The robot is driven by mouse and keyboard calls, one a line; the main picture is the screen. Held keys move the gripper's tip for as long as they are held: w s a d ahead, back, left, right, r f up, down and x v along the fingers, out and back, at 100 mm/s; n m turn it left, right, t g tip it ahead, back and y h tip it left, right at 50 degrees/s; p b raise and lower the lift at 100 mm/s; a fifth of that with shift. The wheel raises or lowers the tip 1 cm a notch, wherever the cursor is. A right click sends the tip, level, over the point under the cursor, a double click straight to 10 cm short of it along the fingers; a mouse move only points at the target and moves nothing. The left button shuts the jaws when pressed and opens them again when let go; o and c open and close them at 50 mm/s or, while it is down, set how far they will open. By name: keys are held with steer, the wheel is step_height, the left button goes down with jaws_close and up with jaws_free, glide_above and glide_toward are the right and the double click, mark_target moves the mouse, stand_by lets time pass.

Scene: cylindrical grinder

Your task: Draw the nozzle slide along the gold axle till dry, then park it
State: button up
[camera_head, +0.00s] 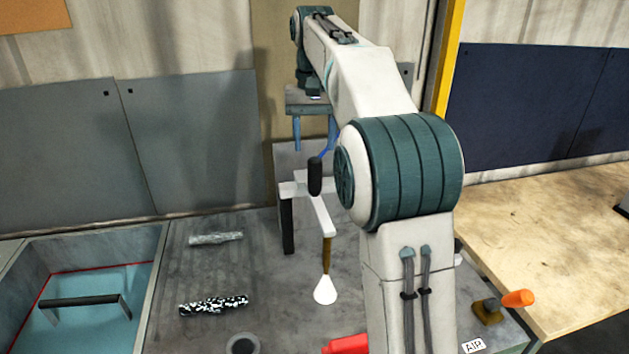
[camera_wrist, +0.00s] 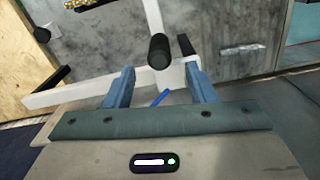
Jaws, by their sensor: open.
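The nozzle slide is a white bar (camera_head: 321,215) with an upright black handle (camera_head: 314,177). A brass tube (camera_head: 326,255) hangs from its near end, with a white cone (camera_head: 325,291) below the tip. My gripper (camera_head: 314,147) is open just above and behind the handle. In the wrist view the handle (camera_wrist: 160,51) shows beyond the gap between my gripper's spread blue fingers (camera_wrist: 160,90), not clasped. A gold and black mottled piece, perhaps the gold axle (camera_wrist: 84,5), is cut off at the top left there. My arm hides that area in the head view.
A silver mottled shaft (camera_head: 216,238) and a black-and-white one (camera_head: 213,305) lie on the metal bench. A teal tank (camera_head: 100,322) with a bar handle is at left. An orange lever (camera_head: 517,298) stands near an AIR label (camera_head: 473,345). A red object (camera_head: 346,345) shows at the bottom.

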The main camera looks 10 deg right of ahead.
mark_target(315, 177)
step_height(315, 177, down, 10)
steer(key=shift+r, duration=0.15)
stand_by(0.3)
jaws_close()
steer(key=shift+d, duration=0.1)
